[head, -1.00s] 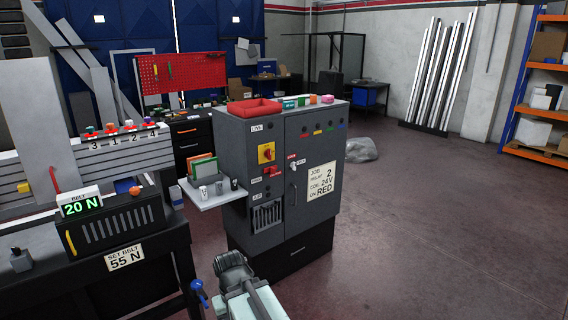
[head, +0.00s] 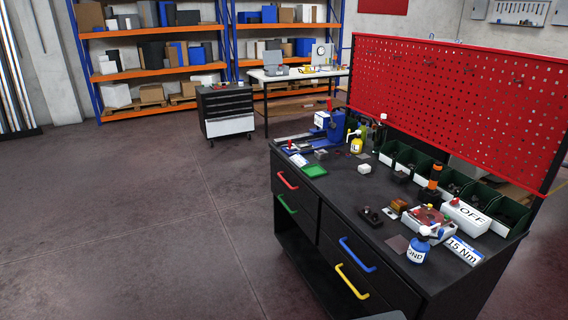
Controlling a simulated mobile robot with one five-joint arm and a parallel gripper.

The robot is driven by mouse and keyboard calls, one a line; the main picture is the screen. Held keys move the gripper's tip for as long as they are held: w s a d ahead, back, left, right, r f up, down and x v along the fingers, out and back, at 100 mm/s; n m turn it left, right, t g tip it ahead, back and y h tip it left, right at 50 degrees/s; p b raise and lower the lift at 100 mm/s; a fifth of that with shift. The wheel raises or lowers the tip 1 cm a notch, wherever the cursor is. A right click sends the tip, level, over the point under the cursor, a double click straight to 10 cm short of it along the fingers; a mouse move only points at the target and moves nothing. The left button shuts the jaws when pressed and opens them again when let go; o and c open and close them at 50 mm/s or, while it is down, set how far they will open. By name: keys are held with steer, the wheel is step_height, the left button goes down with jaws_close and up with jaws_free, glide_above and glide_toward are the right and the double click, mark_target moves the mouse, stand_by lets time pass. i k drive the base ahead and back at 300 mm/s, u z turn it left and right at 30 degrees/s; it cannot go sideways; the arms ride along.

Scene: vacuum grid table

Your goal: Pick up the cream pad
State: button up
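I cannot make out a cream pad for certain in the head view. A small pale block (head: 364,168) lies on the dark workbench (head: 340,190), but it is too small to tell whether it is the pad. My gripper is not in view.
The workbench carries green bins (head: 412,163), a blue bottle (head: 418,250), an OFF box (head: 465,216) and a blue press (head: 334,127). A red pegboard (head: 450,90) stands behind it. A drawer cart (head: 227,110) and shelves (head: 150,63) stand farther back. The floor at left (head: 130,220) is clear.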

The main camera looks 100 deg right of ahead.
mark_target(364, 168)
steer(key=z, duration=3.4)
steer(key=i, duration=1.7)
